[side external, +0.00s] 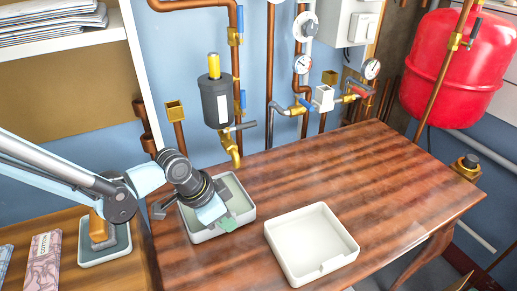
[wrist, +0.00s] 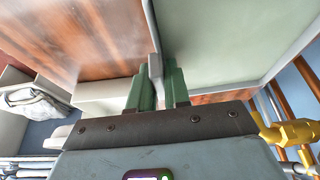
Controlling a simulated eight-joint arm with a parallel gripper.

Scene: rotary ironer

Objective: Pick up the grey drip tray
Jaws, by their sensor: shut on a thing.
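The grey drip tray (side external: 238,193) is a shallow square tray with a pale rim and a grey-green floor. In the side external view it is at the left part of the wooden table, below the black valve body. My gripper (side external: 228,223) reaches over it from the left, with its green fingers at the front wall. In the wrist view the green fingers (wrist: 163,80) stand on both sides of the tray's thin wall, shut on it. The tray's floor (wrist: 235,40) fills the upper right there. I cannot tell whether the tray touches the table.
A white empty tray (side external: 312,244) stands to the right on the table (side external: 370,180). Copper pipes, gauges and a black filter (side external: 217,101) with a brass spout are behind and above the drip tray. Another tray (side external: 105,246) is at lower left. The table's right side is clear.

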